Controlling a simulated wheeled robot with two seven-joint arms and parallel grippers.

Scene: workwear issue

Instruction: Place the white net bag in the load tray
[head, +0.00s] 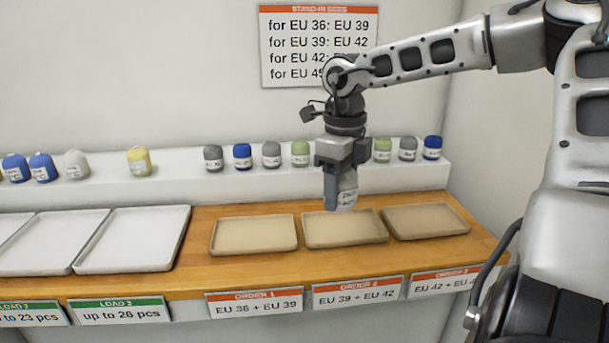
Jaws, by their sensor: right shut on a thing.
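My right gripper (343,155) points down and is shut on a grey labelled bundle (345,198). The bundle hangs above the middle tan tray (345,240), apart from it as far as I can tell. A whitish bag (76,163) stands on the white ledge at the left, beside blue bags (42,167); its net texture is too small to make out. The white load tray (135,240) behind the "LOAD 3" sign is empty. My left gripper is not in view.
Tan trays stand at left (254,234) and right (425,221) of the middle one, all empty. A yellow bag (139,161) and several grey, blue and green bundles line the ledge (190,180) behind. A sign (318,45) hangs on the wall.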

